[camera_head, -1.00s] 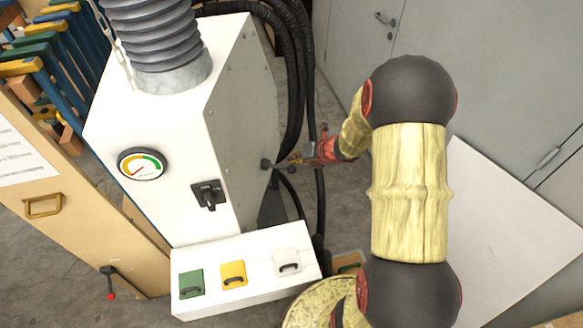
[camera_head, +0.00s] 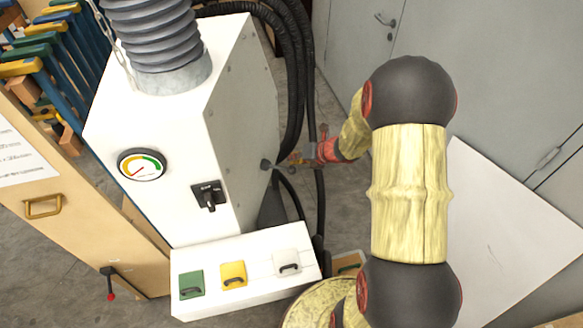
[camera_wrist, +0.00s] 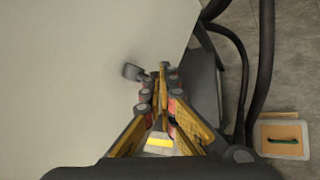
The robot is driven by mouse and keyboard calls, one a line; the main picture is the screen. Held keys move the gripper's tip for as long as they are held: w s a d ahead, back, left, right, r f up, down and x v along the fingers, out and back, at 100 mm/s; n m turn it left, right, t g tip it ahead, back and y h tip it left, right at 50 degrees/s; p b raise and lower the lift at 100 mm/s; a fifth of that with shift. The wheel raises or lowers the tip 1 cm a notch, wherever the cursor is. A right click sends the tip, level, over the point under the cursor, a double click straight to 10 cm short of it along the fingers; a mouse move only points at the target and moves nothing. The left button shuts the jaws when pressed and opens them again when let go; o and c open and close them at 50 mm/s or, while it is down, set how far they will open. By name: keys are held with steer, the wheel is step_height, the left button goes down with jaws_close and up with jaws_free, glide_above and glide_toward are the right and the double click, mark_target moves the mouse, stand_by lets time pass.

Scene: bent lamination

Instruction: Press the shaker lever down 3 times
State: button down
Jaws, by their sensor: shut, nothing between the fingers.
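A dark lever (camera_head: 266,164) sticks out from the grey side of the white machine (camera_head: 170,150), which I take to be the shaker lever. In the wrist view its dark paddle-like end (camera_wrist: 132,72) shows just left of my fingertips. My gripper (camera_head: 284,162) is shut and empty, its fingertips right beside the lever at the machine's side. In the wrist view the fingers (camera_wrist: 158,78) meet close to the lever; I cannot tell whether they touch it. Part of the lever is hidden behind the fingers.
Black hoses (camera_head: 298,90) hang close behind my gripper. A white ledge (camera_head: 245,290) with green, yellow and white handled pieces stands below. A black switch (camera_head: 209,196) and a gauge (camera_head: 142,165) are on the front. A red-tipped handle (camera_head: 110,284) sits on the wooden cabinet at left.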

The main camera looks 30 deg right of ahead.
mark_target(294, 167)
steer(key=shift+f, duration=0.1)
steer(key=shift+f+b, duration=0.3)
steer(key=shift+s+f+b, duration=0.1)
steer(key=shift+f+b, duration=1.45)
steer(key=shift+f, duration=0.5)
stand_by(2.0)
stand_by(0.5)
steer(key=shift+r+p, duration=2.2)
steer(key=shift+r, duration=0.25)
steer(key=shift+r, duration=0.1)
steer(key=shift+r+p, duration=2.2)
steer(key=shift+r, duration=0.25)
